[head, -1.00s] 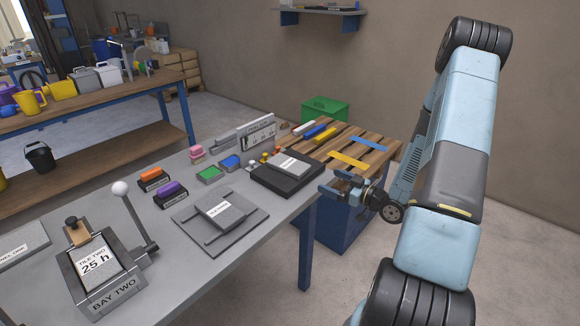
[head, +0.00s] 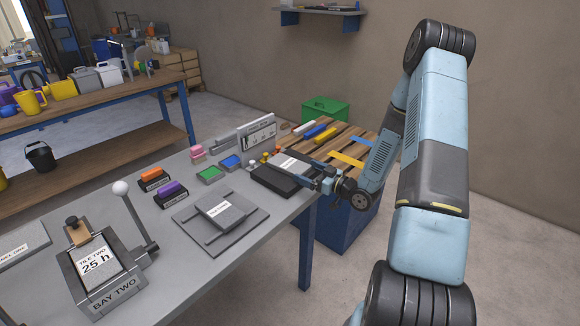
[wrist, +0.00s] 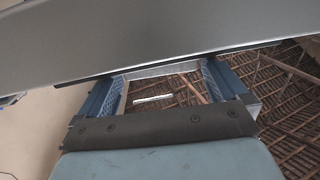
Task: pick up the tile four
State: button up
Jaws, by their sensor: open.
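A grey tile with a white label (head: 290,162) lies on a dark block (head: 270,181) at the table's right end. A second grey tile with a white label (head: 228,211) lies on a grey plate (head: 205,240) nearer the front. Both labels are too small to read, so I cannot tell which is tile four. My gripper (head: 314,173) is open at the right side of the dark block and partly covers it. In the wrist view, my gripper (wrist: 165,82) has its two blue fingers apart with nothing held between them. A broad grey surface (wrist: 150,35) crosses the view beyond the fingertips.
Tile two (head: 98,262) sits in the bay two fixture (head: 116,301), beside an upright white-knobbed lever (head: 121,188). Coloured blocks (head: 170,191) and small knobs stand behind the plate. A slatted wooden top (head: 352,142) with coloured bars lies beyond my gripper.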

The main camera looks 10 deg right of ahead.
aim_at(289, 165)
jog(key=x, duration=0.4)
jog(key=shift+d, duration=0.1)
jog(key=c, duration=1.2)
